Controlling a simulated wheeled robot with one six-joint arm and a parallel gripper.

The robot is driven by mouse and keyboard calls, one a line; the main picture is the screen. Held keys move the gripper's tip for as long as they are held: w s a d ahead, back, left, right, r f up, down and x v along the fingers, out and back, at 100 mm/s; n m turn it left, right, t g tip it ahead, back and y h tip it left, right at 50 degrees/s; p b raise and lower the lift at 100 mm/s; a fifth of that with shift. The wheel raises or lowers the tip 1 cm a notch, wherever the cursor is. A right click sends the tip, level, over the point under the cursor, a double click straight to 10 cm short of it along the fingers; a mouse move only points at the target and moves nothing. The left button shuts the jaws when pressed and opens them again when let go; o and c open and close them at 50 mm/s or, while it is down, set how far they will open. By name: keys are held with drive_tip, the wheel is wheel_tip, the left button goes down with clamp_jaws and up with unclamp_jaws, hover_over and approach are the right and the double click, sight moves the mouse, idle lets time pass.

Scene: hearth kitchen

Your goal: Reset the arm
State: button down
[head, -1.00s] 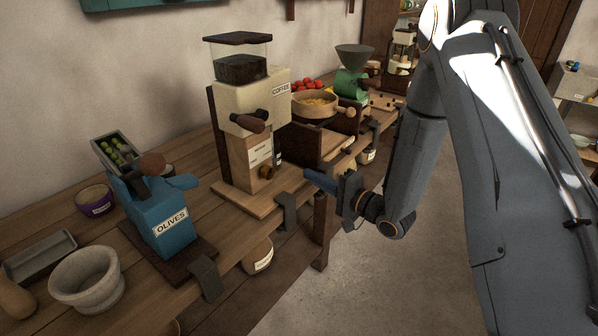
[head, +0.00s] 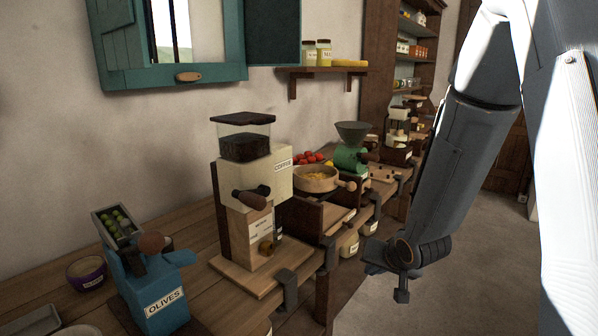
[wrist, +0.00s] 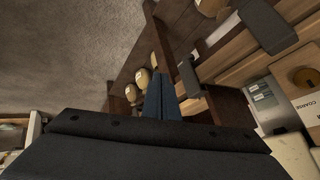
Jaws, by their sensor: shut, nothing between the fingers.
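My arm hangs down the right side of the head view. My gripper (head: 378,262) is at its lower end, in front of the bench and right of the coffee grinder. In the wrist view its two blue fingers (wrist: 160,97) lie together, shut and empty. They appear apart from the bench and from the jars below it. In the head view the fingers are mostly hidden by the wrist.
The wooden bench (head: 205,228) runs along the wall. On it are a blue olives machine (head: 160,295), a cream coffee grinder (head: 257,175), a wooden bowl (head: 316,180) and a green grinder (head: 351,158). Jars (head: 350,243) sit under the bench. Open floor (head: 460,260) lies right.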

drive_tip(key=s+r+n+g, duration=0.1)
drive_tip(key=s+r+g, duration=0.1)
drive_tip(key=s, duration=0.9)
drive_tip(key=s+r+n+g+h, duration=0.1)
drive_tip(key=s+g, duration=0.4)
drive_tip(key=s, duration=0.6)
drive_tip(key=shift+s+r+n+g+h, duration=0.3)
drive_tip(key=shift+r+n, duration=0.4)
drive_tip(key=shift+r, duration=0.2)
drive_tip(key=shift+d, duration=0.1)
